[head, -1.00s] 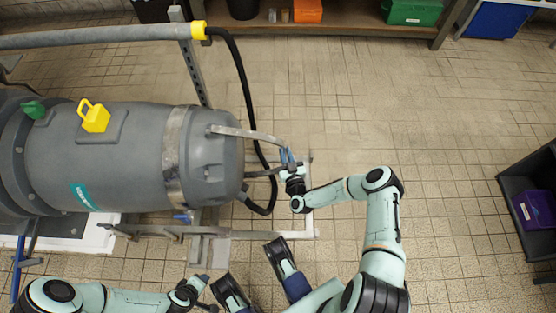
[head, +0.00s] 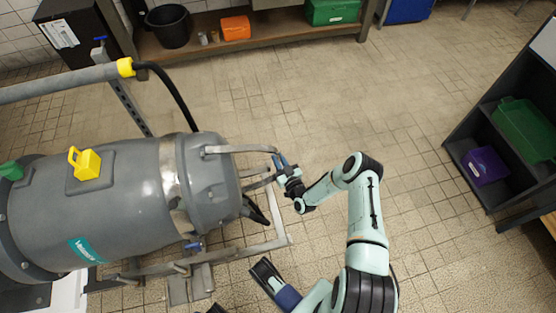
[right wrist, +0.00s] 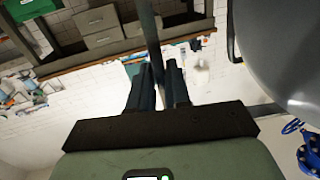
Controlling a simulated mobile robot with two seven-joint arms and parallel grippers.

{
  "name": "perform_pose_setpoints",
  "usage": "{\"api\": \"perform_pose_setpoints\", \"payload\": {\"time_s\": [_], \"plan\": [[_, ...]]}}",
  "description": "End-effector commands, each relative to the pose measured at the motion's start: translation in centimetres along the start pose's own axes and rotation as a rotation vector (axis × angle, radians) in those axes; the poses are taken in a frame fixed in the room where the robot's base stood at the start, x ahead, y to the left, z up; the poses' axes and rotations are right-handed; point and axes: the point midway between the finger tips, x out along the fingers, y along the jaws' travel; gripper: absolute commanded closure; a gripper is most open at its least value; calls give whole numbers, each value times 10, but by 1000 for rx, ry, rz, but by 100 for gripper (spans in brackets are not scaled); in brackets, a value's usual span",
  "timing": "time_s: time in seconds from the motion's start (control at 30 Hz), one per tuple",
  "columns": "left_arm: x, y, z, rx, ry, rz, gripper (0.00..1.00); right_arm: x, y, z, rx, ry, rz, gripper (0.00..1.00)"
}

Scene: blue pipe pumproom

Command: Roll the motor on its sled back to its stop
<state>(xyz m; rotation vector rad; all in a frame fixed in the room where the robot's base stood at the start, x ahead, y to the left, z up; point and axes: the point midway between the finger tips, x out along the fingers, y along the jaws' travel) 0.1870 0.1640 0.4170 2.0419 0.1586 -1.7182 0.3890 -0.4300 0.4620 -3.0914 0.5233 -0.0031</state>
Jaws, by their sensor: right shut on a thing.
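The motor (head: 120,205) is a large grey cylinder lying on its side at the left of the head view. It rests on a metal sled frame (head: 235,257) with rails near the floor. A grey pull bar (head: 238,149) sticks out from the motor's right end. My right gripper (head: 284,164) is shut on the bar at its outer end. In the right wrist view the bar (right wrist: 150,35) runs up between the two dark fingers (right wrist: 158,88), and the motor's grey body (right wrist: 283,50) is at the right.
A grey pipe with a yellow collar (head: 125,67) and black hose runs above the motor. A shelf with an orange box (head: 235,28) and black bucket (head: 168,26) stands at the back. A dark rack with a purple bin (head: 485,166) is at right. Tiled floor between is clear.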

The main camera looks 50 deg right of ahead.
Motion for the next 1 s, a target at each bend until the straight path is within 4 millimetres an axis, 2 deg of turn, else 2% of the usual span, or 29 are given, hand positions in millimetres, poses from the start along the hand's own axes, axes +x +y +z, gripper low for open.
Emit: {"api": "perform_pose_setpoints", "payload": {"time_s": [0.03,0.2,0.23,0.3,0.77,0.87,1.0], "plan": [[1,0,0,0,-1,0,57,7,13,-3,-11,7,27,100],[1,0,0,0,-1,0,57,7,13,-4,-11,7,27,100],[1,0,0,0,-1,0,57,7,13,-4,-11,7,27,80],[1,0,0,-1,-1,0,57,7,12,-4,-12,8,27,61],[0,0,0,0,-1,0,57,3,10,-2,-10,5,22,61],[-3,1,3,0,-8,0,57,-4,9,-2,-10,3,21,61],[-12,4,13,3,-38,3,57,-27,9,-3,-8,2,22,61]]}}
